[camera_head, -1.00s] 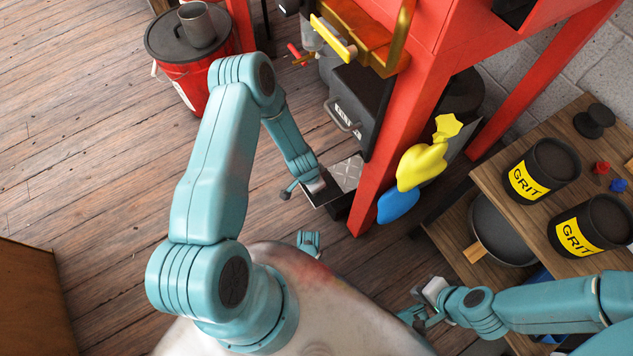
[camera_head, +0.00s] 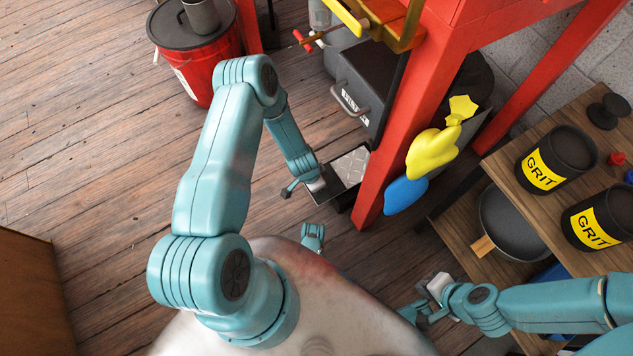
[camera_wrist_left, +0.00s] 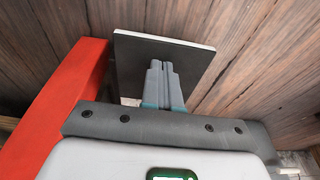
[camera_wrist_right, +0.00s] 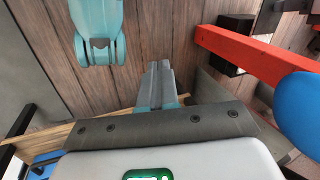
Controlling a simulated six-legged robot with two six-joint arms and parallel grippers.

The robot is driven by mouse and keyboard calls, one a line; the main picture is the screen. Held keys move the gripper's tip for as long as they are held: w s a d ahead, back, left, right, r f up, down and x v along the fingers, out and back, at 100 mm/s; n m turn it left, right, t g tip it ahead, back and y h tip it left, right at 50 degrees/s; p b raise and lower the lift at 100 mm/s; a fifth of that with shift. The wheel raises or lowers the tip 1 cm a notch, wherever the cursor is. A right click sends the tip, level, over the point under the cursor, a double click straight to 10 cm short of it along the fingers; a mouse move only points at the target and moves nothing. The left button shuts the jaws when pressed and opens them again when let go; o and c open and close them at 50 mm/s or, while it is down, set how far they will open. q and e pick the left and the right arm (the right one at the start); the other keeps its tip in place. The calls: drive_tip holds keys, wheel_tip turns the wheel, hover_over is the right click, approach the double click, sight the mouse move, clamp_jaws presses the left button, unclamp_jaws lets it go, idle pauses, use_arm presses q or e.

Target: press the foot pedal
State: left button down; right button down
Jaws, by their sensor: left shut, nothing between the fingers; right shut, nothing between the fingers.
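The foot pedal (camera_head: 352,166) is a grey tread-patterned plate over a dark base. It sits on the floor beside the red post of the frame in the head view. My left gripper (camera_head: 327,186) is at the near left part of the pedal. In the left wrist view, my left gripper (camera_wrist_left: 161,66) has its fingers shut and empty, overlapping the pedal plate (camera_wrist_left: 203,58); I cannot tell whether they touch it. My right gripper (camera_head: 421,304) is low near the shelf, away from the pedal. In the right wrist view, my right gripper (camera_wrist_right: 158,68) is shut and empty.
The red post (camera_head: 385,165) stands right beside the pedal. A dark grey box with a handle (camera_head: 365,84) is behind it. Yellow (camera_head: 432,150) and blue (camera_head: 405,195) items hang from the frame. A wooden shelf with grit cans (camera_head: 555,160) is at right. Open floor lies left.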

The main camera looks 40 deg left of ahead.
use_arm(q)
drive_tip(key=shift+s+f, duration=0.25)
drive_tip(key=shift+f, duration=0.05)
use_arm(e)
drive_tip(key=shift+f, duration=0.1)
